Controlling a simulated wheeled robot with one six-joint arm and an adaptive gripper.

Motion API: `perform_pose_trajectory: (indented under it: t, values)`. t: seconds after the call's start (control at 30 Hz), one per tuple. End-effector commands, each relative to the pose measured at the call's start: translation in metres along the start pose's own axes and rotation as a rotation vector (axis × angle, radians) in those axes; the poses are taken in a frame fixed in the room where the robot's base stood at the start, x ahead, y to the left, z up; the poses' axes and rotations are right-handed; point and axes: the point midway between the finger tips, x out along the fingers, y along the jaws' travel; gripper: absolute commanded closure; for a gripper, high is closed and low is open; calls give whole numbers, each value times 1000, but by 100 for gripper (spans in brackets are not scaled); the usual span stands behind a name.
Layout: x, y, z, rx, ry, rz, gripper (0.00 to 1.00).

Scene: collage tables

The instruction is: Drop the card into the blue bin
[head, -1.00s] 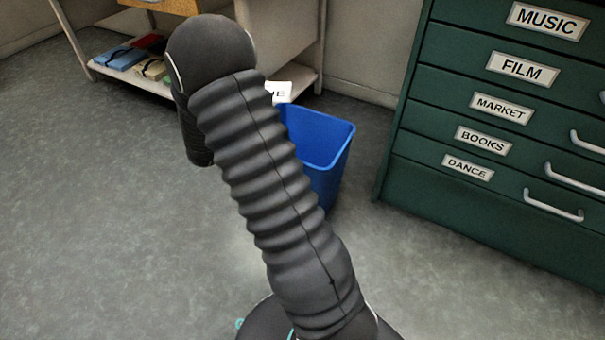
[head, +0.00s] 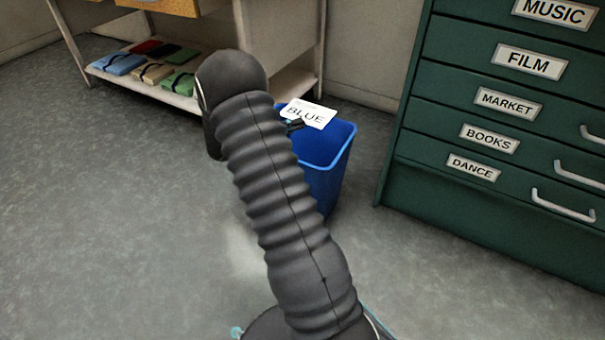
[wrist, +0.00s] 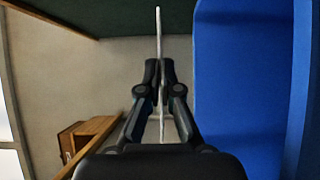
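The white card (head: 308,113), marked "BLUE", shows in the head view above the back rim of the blue bin (head: 329,170). My gripper (wrist: 160,92) is shut on the card, which shows edge-on between the fingertips in the wrist view (wrist: 159,42). In the head view only a small dark part of the gripper (head: 294,125) shows at the card's lower left; my arm hides the rest. The blue bin fills the right of the wrist view (wrist: 240,80). My arm covers the bin's left side in the head view, and I cannot see its floor.
A green cabinet (head: 440,190) with labelled drawers stands right of the bin. A shelf unit (head: 180,98) behind at the left holds several strapped folders or books (head: 118,63). Grey floor (head: 110,220) is clear at the left.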

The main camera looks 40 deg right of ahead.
Motion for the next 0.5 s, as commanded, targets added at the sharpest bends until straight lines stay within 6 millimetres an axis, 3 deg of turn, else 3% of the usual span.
perform_pose_trajectory:
  t: [0.1,0.4,0.5]
  values:
    - [0,-10,0,1,0,0,100]
    - [0,-12,0,1,1,0,100]
    - [0,-12,0,1,1,0,78]
